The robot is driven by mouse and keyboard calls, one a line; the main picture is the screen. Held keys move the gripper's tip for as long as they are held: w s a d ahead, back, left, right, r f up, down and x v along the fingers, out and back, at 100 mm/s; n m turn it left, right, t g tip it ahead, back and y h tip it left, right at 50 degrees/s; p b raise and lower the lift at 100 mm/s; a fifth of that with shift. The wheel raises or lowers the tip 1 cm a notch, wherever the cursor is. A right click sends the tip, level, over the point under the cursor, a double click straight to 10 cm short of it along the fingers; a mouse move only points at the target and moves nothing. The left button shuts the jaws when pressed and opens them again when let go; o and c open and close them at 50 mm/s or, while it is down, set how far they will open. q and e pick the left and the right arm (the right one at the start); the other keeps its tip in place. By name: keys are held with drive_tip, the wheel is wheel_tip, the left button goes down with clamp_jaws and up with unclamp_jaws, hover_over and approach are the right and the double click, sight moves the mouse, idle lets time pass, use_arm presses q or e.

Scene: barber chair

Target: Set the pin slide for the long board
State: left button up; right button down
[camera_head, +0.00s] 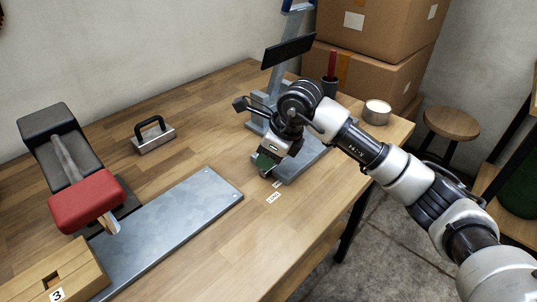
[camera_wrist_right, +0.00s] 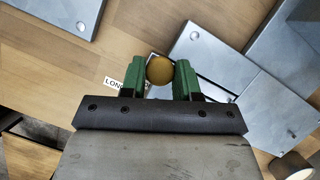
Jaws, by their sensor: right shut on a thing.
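My right gripper (camera_head: 267,163) is low over the front edge of the grey metal stand base at the right of the table. In the right wrist view its green fingers (camera_wrist_right: 159,78) are shut on a round brass-coloured knob (camera_wrist_right: 159,69). What lies under the knob is mostly hidden. A white label reading LONG (camera_head: 273,197) lies on the table just in front of the gripper. A smaller white tag (camera_head: 277,184) lies beside it. My left gripper is not in view.
A long grey metal plate (camera_head: 175,225) lies left of the gripper, with a small red-seated chair (camera_head: 88,203) and a wooden block marked 3 (camera_head: 40,275). A handled block (camera_head: 154,140) sits behind. A grey stand (camera_head: 290,35) and round tin (camera_head: 376,112) are near the right arm.

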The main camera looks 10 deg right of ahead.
drive_tip(key=a, duration=0.1)
drive_tip(key=s+a, duration=0.2)
drive_tip(key=shift+s+a, duration=0.25)
drive_tip(key=shift+a, duration=0.1)
drive_tip(key=c, duration=1.2)
unclamp_jaws()
drive_tip(key=o, duration=0.4)
drive_tip(key=shift+a, duration=0.1)
drive_tip(key=shift+d+r, duration=0.2)
drive_tip(key=shift+r, duration=0.1)
drive_tip(key=v, duration=1)
drive_tip(key=shift+s, duration=0.15)
